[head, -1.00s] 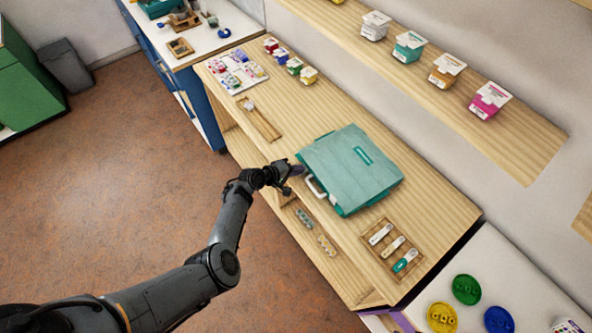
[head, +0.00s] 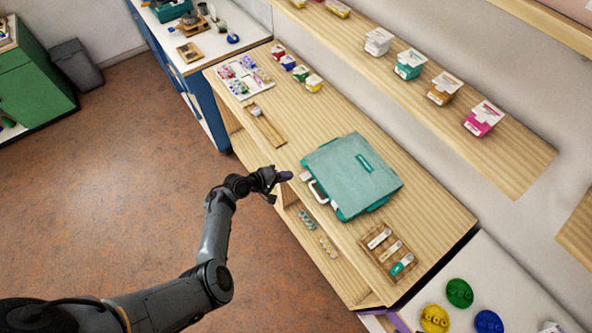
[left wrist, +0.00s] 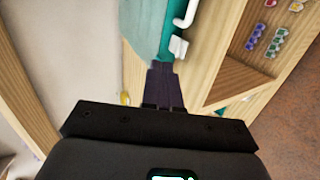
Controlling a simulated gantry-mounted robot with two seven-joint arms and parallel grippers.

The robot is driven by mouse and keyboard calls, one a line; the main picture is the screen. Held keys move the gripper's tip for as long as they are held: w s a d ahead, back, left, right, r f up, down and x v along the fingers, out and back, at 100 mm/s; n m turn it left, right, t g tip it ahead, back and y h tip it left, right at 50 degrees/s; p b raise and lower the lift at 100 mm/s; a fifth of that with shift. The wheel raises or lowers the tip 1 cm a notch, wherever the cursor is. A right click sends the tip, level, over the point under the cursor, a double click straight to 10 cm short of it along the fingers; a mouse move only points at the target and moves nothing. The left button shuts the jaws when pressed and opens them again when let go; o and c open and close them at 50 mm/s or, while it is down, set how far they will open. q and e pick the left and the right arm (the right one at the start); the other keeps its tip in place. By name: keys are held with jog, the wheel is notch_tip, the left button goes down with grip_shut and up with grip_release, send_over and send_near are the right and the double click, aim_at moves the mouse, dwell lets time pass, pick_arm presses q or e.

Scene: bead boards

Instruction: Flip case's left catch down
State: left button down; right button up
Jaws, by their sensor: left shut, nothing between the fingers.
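The teal case (head: 345,180) lies closed on the wooden bench, its white handle (head: 318,192) at the front edge. The case's left catch (head: 306,176) is a small white tab left of the handle. In the left wrist view the catch (left wrist: 178,47) shows just beyond the fingertips, by the handle (left wrist: 186,14) and the case's teal side (left wrist: 147,28). I cannot tell surely whether the catch is up or down. My left gripper (head: 286,176) is shut and empty, just left of the catch and apart from it in the head view. My right gripper is out of view.
A wooden tray (head: 372,252) with several small tools lies right of the case. A narrow wooden tray (head: 266,126) lies to its left, with a bead board (head: 244,76) beyond. Small bead strips lie on the lower shelf. Bare bench top separates the case and narrow tray.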

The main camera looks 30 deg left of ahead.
pick_arm(q)
jog(key=shift+f+v, duration=0.15)
jog(key=shift+v, duration=0.7)
jog(key=shift+f+v, duration=0.2)
jog(key=shift+v, duration=0.65)
jog(key=shift+s+a, duration=0.1)
jog(key=shift+a, duration=0.05)
jog(key=s+a+f+m+g+y+p, duration=0.2)
jog(key=s+g, duration=0.1)
jog(key=s, duration=0.7)
jog(key=s+a+f+m+g+y+p, duration=0.1)
jog(key=s+f+m+g+y+p, duration=0.15)
jog(key=s, duration=0.75)
jog(key=s+d+r+m, duration=0.2)
jog(key=d+r+m, duration=0.1)
jog(key=r, duration=0.5)
jog(key=s+d+r+m+g+y+p, duration=0.1)
jog(key=s+d+r+m, duration=0.2)
jog(key=r, duration=0.5)
jog(key=s+d+r+m, duration=0.3)
jog(key=d+r, duration=0.1)
jog(key=r, duration=0.4)
jog(key=shift+d+p, duration=0.25)
jog(key=shift+p, duration=0.1)
